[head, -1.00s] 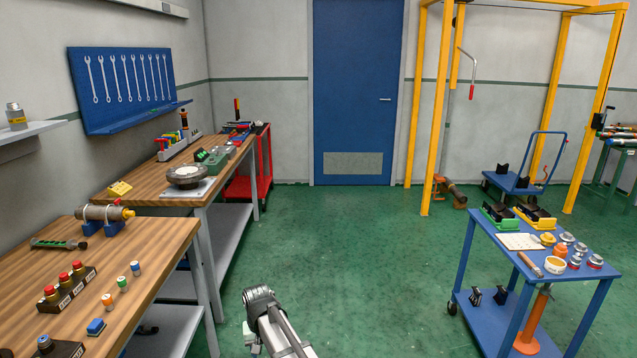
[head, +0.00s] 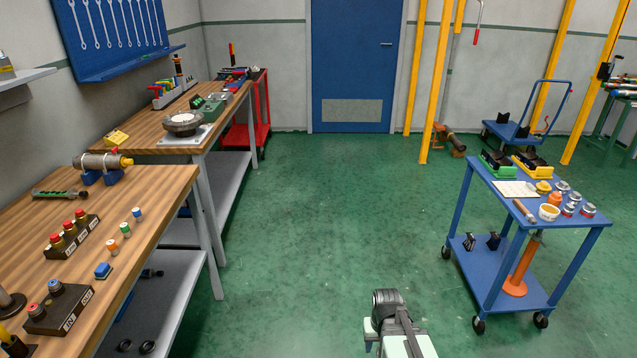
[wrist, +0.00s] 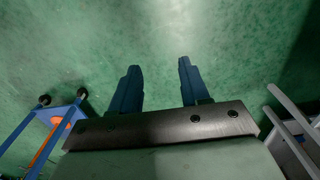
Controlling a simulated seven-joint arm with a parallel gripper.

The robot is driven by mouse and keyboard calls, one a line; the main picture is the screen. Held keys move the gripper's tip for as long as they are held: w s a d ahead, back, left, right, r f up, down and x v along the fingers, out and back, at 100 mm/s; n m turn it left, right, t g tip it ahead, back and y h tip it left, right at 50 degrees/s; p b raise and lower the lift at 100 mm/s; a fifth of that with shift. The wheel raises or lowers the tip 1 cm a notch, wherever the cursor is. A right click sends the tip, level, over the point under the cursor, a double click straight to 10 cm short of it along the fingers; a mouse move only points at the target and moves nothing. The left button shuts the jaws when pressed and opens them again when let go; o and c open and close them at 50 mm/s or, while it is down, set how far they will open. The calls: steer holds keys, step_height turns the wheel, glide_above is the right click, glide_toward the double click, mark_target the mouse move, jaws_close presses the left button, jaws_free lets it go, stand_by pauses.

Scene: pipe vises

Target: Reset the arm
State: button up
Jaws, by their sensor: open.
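My gripper (wrist: 158,85) shows in the wrist view with its two dark blue fingers apart and nothing between them. It points down over the bare green floor (wrist: 160,40). In the head view a grey and white part of my arm stands at the bottom, right of centre; the fingers are not visible there. My arm is clear of the benches and the trolley.
A wooden workbench (head: 140,215) with a pipe and small parts stands at left. A blue trolley (head: 580,240) with green and yellow vises stands at right; its corner also shows in the wrist view (wrist: 62,112). The floor between is free.

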steer(key=s+f+g, duration=0.3)
steer(key=s+f, duration=0.7)
steer(key=s, duration=0.5)
steer(key=s+f+g, duration=0.3)
steer(key=s+f, duration=0.7)
steer(key=s, duration=0.4)
steer(key=shift+s+f+g, duration=0.25)
steer(key=shift+s+g, duration=0.1)
steer(key=shift+g, duration=0.05)
